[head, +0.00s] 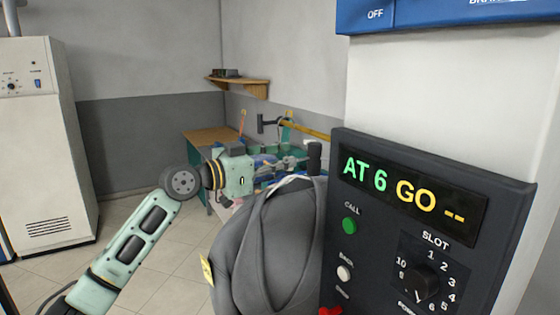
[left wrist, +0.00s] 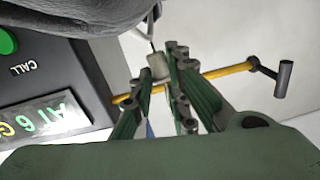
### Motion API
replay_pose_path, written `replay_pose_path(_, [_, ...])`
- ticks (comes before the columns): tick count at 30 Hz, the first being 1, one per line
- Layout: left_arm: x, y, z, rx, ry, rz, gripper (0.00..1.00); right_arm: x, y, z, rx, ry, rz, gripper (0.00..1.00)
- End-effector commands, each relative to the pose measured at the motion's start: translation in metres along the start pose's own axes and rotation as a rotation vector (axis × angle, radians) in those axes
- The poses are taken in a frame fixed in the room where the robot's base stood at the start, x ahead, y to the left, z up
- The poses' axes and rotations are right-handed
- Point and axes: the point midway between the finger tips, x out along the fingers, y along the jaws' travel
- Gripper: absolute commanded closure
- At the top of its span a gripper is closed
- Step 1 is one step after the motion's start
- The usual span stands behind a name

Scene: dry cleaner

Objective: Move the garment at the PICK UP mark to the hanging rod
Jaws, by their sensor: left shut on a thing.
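The garment (head: 265,250) is a dark grey suit on a hanger (head: 290,181), hanging just left of the control panel, with a yellow tag at its left edge. My left gripper (head: 302,162) is at the top of the garment, shut on the hanger. In the left wrist view, the left gripper's fingers (left wrist: 163,68) close around the hanger's neck, and part of the garment (left wrist: 80,15) shows above. The yellow hanging rod (head: 305,130) with dark ends is behind my gripper; it also crosses the left wrist view (left wrist: 228,71). No PICK UP mark is visible. My right gripper is out of view.
A dark control panel (head: 440,175) reading "AT 6 GO --" stands close on the right, next to the garment. A wooden shelf (head: 240,86) is on the back wall, above a brown table (head: 205,134). A white cabinet (head: 40,150) is far left. The tiled floor between is open.

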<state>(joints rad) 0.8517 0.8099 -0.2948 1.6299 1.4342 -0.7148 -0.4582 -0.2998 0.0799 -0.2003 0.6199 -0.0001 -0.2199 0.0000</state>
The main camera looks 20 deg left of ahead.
Motion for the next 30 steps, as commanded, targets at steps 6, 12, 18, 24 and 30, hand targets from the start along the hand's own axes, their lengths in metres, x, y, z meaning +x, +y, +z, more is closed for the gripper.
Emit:
replay_pose_path(6, [-0.001,-0.001,-0.002,0.001,0.005,-0.001,1.0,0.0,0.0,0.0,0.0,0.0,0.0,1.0])
replay_pose_path(12, [0.003,-0.002,-0.001,0.02,0.002,0.034,1.0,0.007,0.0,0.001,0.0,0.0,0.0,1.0])
replay_pose_path(18, [0.009,-0.003,-0.004,0.061,0.005,0.109,1.0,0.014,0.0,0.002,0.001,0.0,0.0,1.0])
replay_pose_path(24, [0.012,-0.002,-0.004,0.093,0.004,0.162,1.0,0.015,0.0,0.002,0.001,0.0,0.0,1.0])
replay_pose_path(30, [0.012,-0.002,-0.005,0.098,0.004,0.167,1.0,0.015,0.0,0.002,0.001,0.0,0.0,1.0])
